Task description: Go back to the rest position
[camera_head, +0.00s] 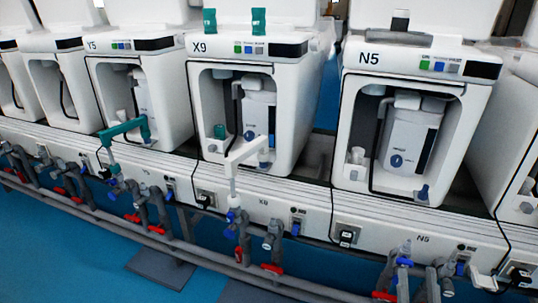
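The task names no object. My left gripper is not in view. A small pale piece (484,280) at the lower right, beside the pipes in front of the N5 unit, may be the tip of my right gripper. Too little of it shows to tell whether it is open or holds anything. No arm can be made out over the testline.
A row of white test units stands along the line, among them Y5 (104,46), X9 (230,38) and N5 (388,58). A teal pipe (125,131) and a white pipe (247,153) rise in front. Grey pipes with red and blue valves run below. The blue floor (60,260) shows at lower left.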

